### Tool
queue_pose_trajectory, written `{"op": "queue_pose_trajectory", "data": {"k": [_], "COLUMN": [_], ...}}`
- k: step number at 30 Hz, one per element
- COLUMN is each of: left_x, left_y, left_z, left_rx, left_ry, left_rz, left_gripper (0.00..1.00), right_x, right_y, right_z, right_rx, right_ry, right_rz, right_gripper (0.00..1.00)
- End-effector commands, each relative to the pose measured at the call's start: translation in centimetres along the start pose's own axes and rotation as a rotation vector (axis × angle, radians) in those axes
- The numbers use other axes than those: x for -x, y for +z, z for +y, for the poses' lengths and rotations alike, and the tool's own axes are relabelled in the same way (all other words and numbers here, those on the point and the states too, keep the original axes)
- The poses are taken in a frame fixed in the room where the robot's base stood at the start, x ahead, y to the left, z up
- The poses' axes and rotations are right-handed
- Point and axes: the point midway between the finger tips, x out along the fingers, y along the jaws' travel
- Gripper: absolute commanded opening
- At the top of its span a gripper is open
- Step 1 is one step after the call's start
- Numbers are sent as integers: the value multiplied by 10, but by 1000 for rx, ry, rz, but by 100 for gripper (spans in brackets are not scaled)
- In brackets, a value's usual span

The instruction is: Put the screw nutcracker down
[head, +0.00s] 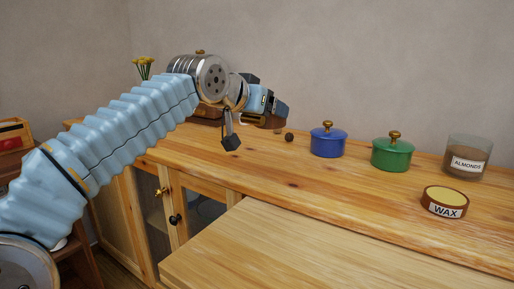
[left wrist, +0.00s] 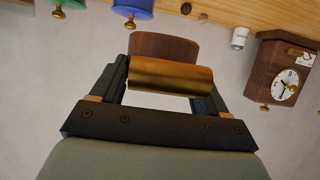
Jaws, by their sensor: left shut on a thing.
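My left gripper (head: 268,104) reaches over the far part of the wooden cabinet top. In the left wrist view the same gripper (left wrist: 165,80) is shut on the screw nutcracker (left wrist: 172,76), which has a brass cylinder and a brown wooden part. In the head view the nutcracker (head: 254,118) shows only partly below the fingers, close above the cabinet top (head: 330,180). I cannot tell whether it touches the wood. My right gripper is in neither view.
A small brown nut (head: 289,137), blue pot (head: 327,142), green pot (head: 391,154), almonds jar (head: 467,158) and wax tin (head: 445,202) stand to the right. The wrist view shows a wooden clock (left wrist: 282,75) and a small white item (left wrist: 239,38). The cabinet top's front middle is clear.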

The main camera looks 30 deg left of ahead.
Motion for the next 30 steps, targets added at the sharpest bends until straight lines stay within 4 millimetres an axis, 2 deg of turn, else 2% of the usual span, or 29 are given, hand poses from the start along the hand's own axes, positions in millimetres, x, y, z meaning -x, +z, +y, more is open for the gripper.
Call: {"op": "queue_pose_trajectory", "data": {"k": [8,9,12,23,27,30], "left_x": [-58,-67,-82,-107,-115,-117], "left_y": [15,25,39,60,83,85], "left_z": [-63,-68,-79,-99,-98,-98], "left_rx": [4,3,2,1,1,0], "left_ry": [-5,-3,-2,-2,-1,-2], "left_rz": [-3,-4,-3,-1,-2,1], "left_gripper": [34,34,34,34,34,34], "right_x": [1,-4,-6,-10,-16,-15], "right_y": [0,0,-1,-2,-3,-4], "right_z": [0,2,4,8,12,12], "right_rx": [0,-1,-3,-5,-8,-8], "right_ry": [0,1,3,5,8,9], "right_rz": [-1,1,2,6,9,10], "right_gripper": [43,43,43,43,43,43]}}
